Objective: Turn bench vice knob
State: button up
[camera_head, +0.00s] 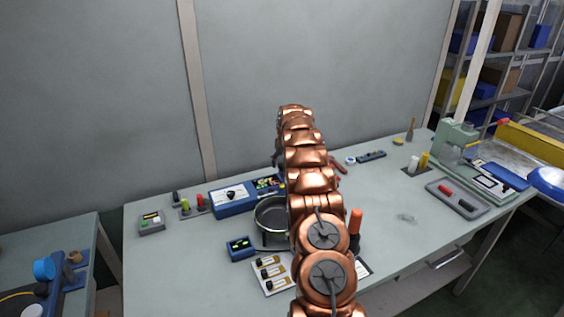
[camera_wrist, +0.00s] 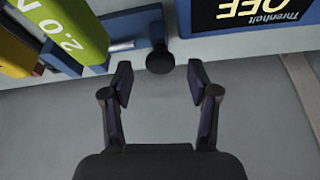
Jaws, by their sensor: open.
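A black round knob (camera_wrist: 160,62) on a short dark stem shows at the upper middle of the wrist view. It looks like the vice knob, but most of the vice body is out of frame or hard to make out. A blue part with a grey metal bar (camera_wrist: 122,46) lies just left of it. My gripper (camera_wrist: 159,82) is open and empty in the wrist view, with its two dark fingertips either side of the space just below the knob. I cannot tell whether either touches it. In the head view, my copper arm hides the gripper and the knob.
A yellow-green tool marked 2.0 N (camera_wrist: 70,28) stands close left of the knob, and a blue device with a dark screen (camera_wrist: 250,28) close right. In the head view, a round pan (camera_head: 268,212) and a small blue box (camera_head: 240,247) sit beside my arm.

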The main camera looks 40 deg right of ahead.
jog(key=shift+w+d+f, duration=0.1)
jog(key=shift+w+f, duration=0.2)
jog(key=shift+f, duration=0.25)
jog(key=shift+c, duration=0.2)
grip_shut()
jog(key=shift+f+m+b, duration=0.15)
jog(key=shift+m+b, duration=0.15)
jog(key=shift+b, duration=0.1)
jog(key=shift+m+h+b, duration=0.3)
jog(key=shift+m+b, duration=0.25)
jog(key=shift+m, duration=0.05)
jog(key=shift+w+m+g+h+b, duration=0.15)
jog(key=shift+m+g+h+b, duration=0.3)
jog(key=shift+m+b, duration=0.55)
jog(key=shift+m, duration=0.6)
jog(key=shift+r, duration=0.2)
